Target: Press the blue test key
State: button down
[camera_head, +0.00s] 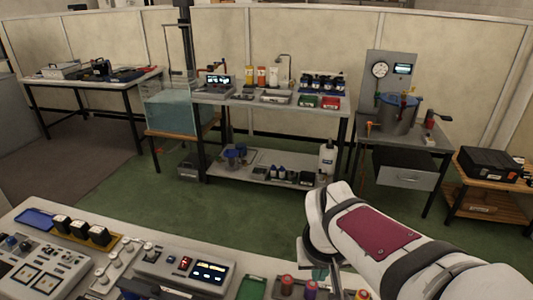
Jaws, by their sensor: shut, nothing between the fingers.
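No blue key can be told for certain. A small bluish button (11,241) sits on the grey control panel (62,262) at the lower left, too small to read any label. A grey instrument box (178,268) with a red display and a lit blue-white display stands on the near bench to its right. A grey metal cylinder (396,118) stands on the right-hand bench at the back. My arm reaches in from the lower right and bends down over the near bench.
Black-topped blocks (82,229) stand in a yellow tray behind the control panels. Red and purple capped bottles (310,289) and a green tray (252,288) lie near my arm. Back benches hold a water tank (172,109) and bottles. Green floor between is clear.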

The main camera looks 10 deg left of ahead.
jog(key=w+a+n+t, duration=0.1)
jog(key=w+a+n, duration=0.2)
jog(key=w+a, duration=0.35)
jog(key=n+t+y, duration=0.2)
jog(key=n+y, duration=0.4)
jog(key=n, duration=0.6)
send_over(172, 261)
notch_tip(172, 261, down, 10)
jog(key=shift+f, duration=4.4)
jog(key=shift+f, duration=0.4)
